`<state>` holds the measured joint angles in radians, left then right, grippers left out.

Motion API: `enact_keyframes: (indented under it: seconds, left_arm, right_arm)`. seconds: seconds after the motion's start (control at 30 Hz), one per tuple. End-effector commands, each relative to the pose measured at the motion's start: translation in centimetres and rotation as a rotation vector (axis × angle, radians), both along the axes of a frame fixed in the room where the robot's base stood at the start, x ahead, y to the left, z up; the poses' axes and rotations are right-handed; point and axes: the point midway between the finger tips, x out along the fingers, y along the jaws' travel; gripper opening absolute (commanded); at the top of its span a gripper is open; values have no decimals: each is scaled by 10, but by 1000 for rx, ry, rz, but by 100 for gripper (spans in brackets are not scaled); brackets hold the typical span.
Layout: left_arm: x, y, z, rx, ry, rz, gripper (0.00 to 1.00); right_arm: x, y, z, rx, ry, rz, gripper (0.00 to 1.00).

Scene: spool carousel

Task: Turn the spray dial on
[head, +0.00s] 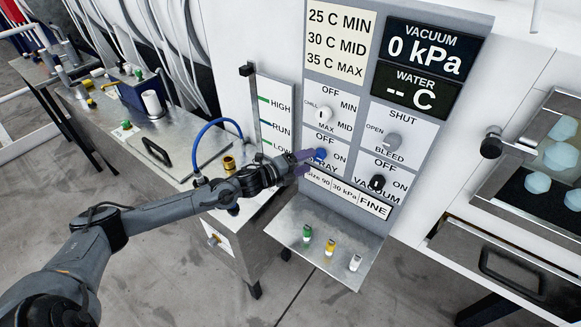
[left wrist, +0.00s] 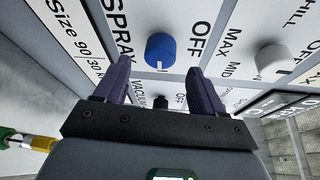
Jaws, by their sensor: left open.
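The blue spray dial (head: 320,155) is on the control panel, with OFF printed above it and ON to its right. My left gripper (head: 303,163) is open just left of the dial, with purple fingers. In the left wrist view the blue dial (left wrist: 160,48) lies ahead between the two spread fingertips of the left gripper (left wrist: 162,62), and a gap shows on both sides of it. A small white mark shows at the dial's lower edge there. I cannot tell the setting for certain. My right gripper is not in view.
The white chill dial (head: 323,114), grey bleed dial (head: 392,140) and black vacuum dial (head: 377,183) are close by on the panel. Below juts a metal shelf (head: 300,240) with green, yellow and white-topped pieces. A level gauge (head: 275,120) stands left of the panel.

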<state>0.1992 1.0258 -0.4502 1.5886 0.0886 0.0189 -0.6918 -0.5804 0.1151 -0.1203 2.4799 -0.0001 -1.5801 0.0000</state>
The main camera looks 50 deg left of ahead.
Motion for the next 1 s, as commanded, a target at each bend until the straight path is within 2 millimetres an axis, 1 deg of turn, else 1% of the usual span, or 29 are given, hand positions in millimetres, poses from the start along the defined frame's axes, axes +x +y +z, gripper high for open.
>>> enact_keyframes:
  seconds: [0.03,0.2,0.4,0.6,1.0]
  left_arm:
    - [-9,2,-1,3,5,-1,70]
    - [-30,6,2,2,3,-2,70]
    - [-47,10,4,1,2,-1,70]
    - [-53,12,5,0,0,-1,70]
    - [-54,12,6,0,-1,0,70]
  right_arm:
    - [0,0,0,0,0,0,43]
    - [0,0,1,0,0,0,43]
    - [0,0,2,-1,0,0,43]
    - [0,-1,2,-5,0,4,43]
    - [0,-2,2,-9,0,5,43]
